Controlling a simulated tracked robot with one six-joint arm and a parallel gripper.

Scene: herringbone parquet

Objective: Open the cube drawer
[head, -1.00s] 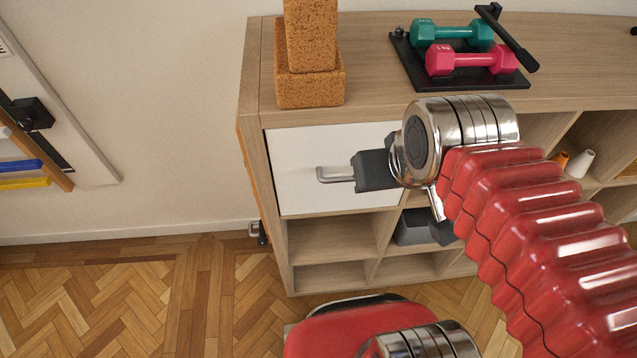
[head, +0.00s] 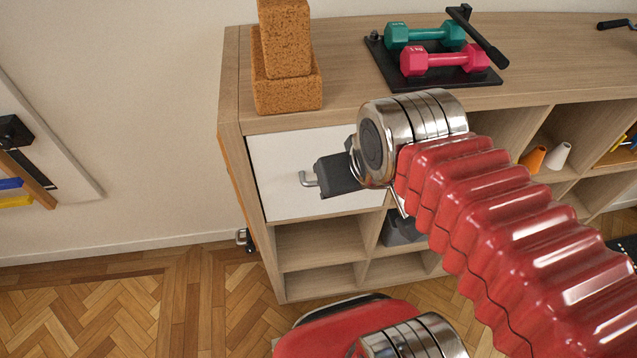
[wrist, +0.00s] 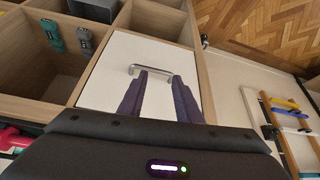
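The cube drawer is a white square front (head: 280,155) at the upper left of the wooden shelf unit, and it looks flush with the frame. It also fills the middle of the wrist view (wrist: 115,75). Its grey metal bar handle (head: 305,179) shows just left of my gripper (head: 322,178) in the head view. In the wrist view my two dark fingers (wrist: 157,77) are apart, with their tips close to the handle (wrist: 148,66). I cannot tell whether they touch it. Nothing is held. My gripper hides part of the handle in the head view.
Cork blocks (head: 287,75) stand stacked on the unit's top above the drawer. Green and pink dumbbells (head: 445,60) sit on a black stand there. Open cubbies lie below and right, one holding a grey bin (head: 398,230). Parquet floor (head: 100,310) is clear at left.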

